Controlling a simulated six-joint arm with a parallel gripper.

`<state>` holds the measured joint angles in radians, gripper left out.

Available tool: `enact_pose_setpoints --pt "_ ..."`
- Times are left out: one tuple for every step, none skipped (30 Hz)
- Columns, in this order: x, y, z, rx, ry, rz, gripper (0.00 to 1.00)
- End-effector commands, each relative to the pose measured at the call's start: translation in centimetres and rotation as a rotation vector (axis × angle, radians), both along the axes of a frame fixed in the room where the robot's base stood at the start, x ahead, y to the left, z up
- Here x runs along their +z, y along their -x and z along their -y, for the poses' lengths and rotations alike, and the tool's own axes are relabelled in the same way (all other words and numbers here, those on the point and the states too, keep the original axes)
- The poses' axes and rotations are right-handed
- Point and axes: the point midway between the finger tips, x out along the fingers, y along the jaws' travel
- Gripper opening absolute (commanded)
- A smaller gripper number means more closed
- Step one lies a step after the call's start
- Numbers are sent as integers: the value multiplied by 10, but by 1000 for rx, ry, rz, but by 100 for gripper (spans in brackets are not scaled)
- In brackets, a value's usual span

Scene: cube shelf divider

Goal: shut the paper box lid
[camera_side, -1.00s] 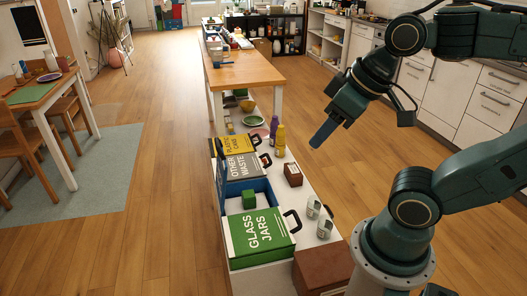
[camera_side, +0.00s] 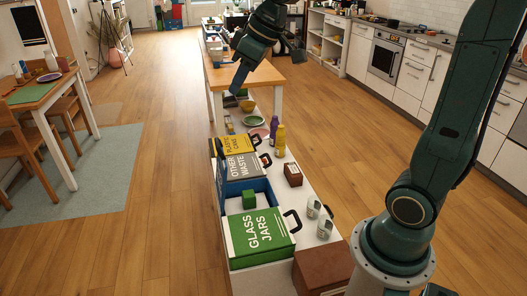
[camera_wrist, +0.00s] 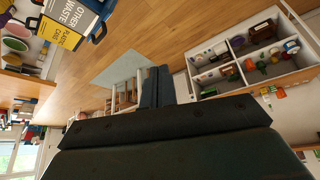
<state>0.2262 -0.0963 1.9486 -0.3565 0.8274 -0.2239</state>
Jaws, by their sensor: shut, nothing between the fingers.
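The blue box, which looks like the paper box (camera_side: 263,186), stands between the grey and green boxes on the long white counter in the side view. Its blue lid (camera_side: 220,184) stands up along the left side, so the box is open. A green cube (camera_side: 249,198) sits inside it. My gripper (camera_side: 236,87) is raised over the far part of the counter, well beyond and above the blue box. Its fingers (camera_wrist: 158,87) are shut and empty in the wrist view. The blue box is not clearly visible in the wrist view.
The green GLASS JARS box (camera_side: 258,236), grey OTHER WASTE box (camera_side: 242,167) and yellow PLASTIC CANS box (camera_side: 230,146) are closed.

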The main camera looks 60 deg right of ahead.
Motion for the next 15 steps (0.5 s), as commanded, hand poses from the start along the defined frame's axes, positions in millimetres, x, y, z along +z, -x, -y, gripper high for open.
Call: enact_pose_setpoints --pt "-3 -13 5 14 -2 -2 0" --pt "-4 -21 8 25 -4 0 0" --pt "-6 -30 12 36 -5 1 0" --pt "-8 -37 14 48 -7 3 0" --pt "-9 -44 17 59 -8 4 0" --pt "-12 -54 21 73 -10 7 0" --pt "-14 -60 25 83 -11 8 0" --pt "-16 -67 28 94 -14 9 0" --pt "-20 -76 32 108 -15 11 0" --pt "-23 -83 36 117 -18 12 0" --pt "-25 -89 39 128 -19 15 0" --pt "-29 -97 44 141 -21 18 0" --pt "-33 -104 47 152 -24 20 0" --pt "-36 -110 51 161 -26 22 0" --pt "-41 -118 56 176 -29 26 0"
